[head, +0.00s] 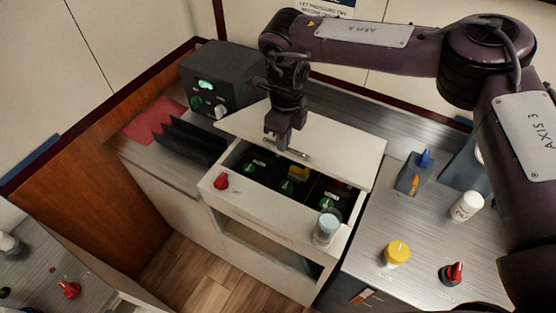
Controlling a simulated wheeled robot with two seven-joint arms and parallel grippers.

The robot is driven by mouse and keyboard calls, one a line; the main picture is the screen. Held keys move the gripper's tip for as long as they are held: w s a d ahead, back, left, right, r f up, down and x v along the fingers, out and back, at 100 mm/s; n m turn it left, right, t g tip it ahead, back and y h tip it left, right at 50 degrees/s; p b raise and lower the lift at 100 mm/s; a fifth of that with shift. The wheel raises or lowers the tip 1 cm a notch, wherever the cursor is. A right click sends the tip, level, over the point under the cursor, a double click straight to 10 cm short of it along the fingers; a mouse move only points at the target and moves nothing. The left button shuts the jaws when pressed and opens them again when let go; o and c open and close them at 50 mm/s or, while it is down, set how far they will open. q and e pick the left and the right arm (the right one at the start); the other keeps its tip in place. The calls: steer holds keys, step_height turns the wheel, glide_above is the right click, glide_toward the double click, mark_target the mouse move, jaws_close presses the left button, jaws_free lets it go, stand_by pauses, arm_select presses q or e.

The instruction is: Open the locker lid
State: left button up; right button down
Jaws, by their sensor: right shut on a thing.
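The locker (265,215) is a cream box set between steel counters in the middle of the head view. Its cream lid (340,145) stands partly open, with its front edge away from the locker's front rim. Through the gap I see a dark interior with green knobs (287,187) and a yellow part (299,173). My right gripper (287,150) reaches down over the lid and is shut at the small handle on its front edge. The fingertips are small and partly hidden. My left gripper is not in view.
On the locker's front rim are a red knob (221,181) and a clear-topped cylinder (327,227). A dark device (220,78) and a black rack (186,141) stand left. The right counter holds a white bottle (466,207), yellow button (397,252) and red switch (453,273).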

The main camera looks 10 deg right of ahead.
steer(key=w+d+r+p, duration=0.2)
steer(key=w+d+r, duration=0.1)
steer(key=r, duration=0.3)
steer(key=shift+w+r, duration=0.2)
steer(key=shift+w, duration=0.25)
steer(key=shift+d, duration=0.1)
